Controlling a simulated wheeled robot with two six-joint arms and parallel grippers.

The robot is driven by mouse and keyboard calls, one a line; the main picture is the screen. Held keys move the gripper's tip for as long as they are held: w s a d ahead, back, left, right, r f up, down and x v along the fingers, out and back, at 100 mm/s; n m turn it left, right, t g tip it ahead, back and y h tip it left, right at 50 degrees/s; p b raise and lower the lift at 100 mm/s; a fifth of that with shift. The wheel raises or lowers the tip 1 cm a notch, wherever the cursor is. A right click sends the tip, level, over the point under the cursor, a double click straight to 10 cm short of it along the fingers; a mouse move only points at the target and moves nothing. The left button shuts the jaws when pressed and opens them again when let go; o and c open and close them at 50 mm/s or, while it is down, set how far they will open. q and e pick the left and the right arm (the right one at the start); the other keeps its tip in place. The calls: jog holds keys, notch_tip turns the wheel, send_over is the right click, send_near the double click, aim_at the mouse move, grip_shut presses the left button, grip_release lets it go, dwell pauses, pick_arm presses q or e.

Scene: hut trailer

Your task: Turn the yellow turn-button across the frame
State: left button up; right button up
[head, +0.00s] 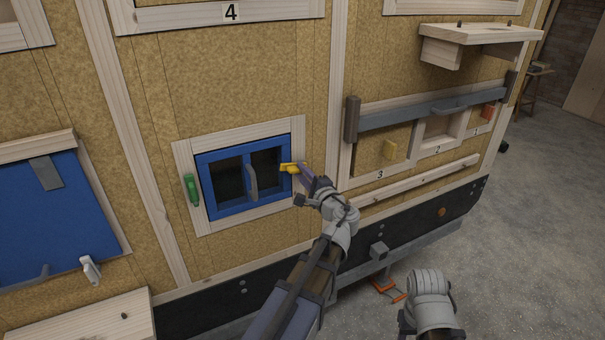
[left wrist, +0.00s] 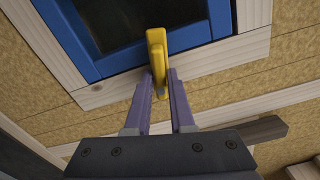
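The yellow turn-button (head: 291,168) sits at the right side of the blue-framed window (head: 204,186), which is set in a pale wooden frame (head: 298,135). The button points sideways, from the wooden frame over the edge of the blue frame. My left gripper (head: 303,173) reaches it from the lower right. In the left wrist view the yellow button (left wrist: 157,55) stands between the two purple fingers (left wrist: 160,85), which lie close against both sides of its near end. Part of my right arm shows at the lower right; its gripper does not show.
A green turn-button (head: 192,189) is on the window's left side. A grey handle (head: 251,182) stands out from the window. To the right are a grey bar (head: 400,115) over numbered compartments, a wooden rail (head: 420,180) and a shelf (head: 480,33). Open floor lies at right.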

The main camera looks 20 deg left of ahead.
pick_arm(q)
grip_shut()
jog(key=shift+f+n, duration=0.2)
jog(key=shift+n, duration=1.3)
jog(key=shift+o, duration=2.4)
grip_release()
jog(key=v, duration=0.8)
